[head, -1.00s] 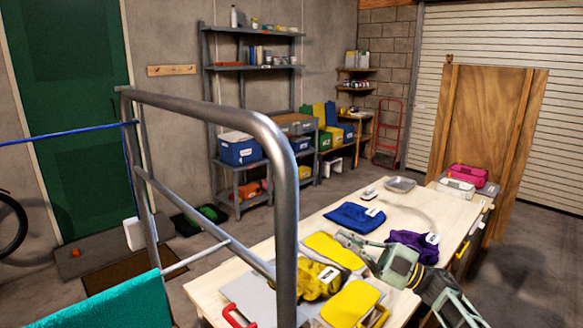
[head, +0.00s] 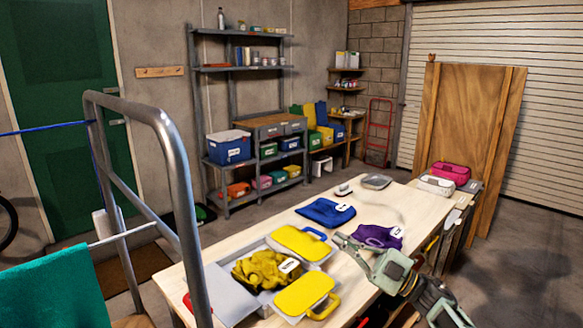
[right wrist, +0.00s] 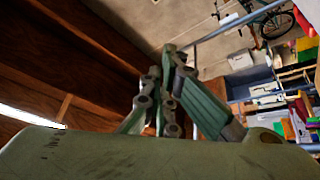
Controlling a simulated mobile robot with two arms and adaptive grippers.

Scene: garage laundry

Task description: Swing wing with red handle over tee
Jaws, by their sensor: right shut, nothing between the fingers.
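The yellow tee (head: 262,270) lies crumpled, with a white tag on it, in the middle of a folding board on the table. The board's grey wing (head: 228,293) lies flat at the tee's left. A red handle (head: 188,303) shows at that wing's left edge, partly hidden by a metal rail. A yellow wing with a blue handle (head: 314,234) is behind the tee, and one with a yellow handle (head: 330,306) is at front right. My right gripper (head: 341,240) is shut and empty, between the blue-handled wing and a purple garment. My left gripper is out of view.
The metal rail (head: 172,150) stands in front of the table's left side, with a teal towel (head: 40,285) below. A purple garment (head: 378,236), a blue garment (head: 325,211) and a grey dish (head: 377,181) lie on the wooden table (head: 425,205).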

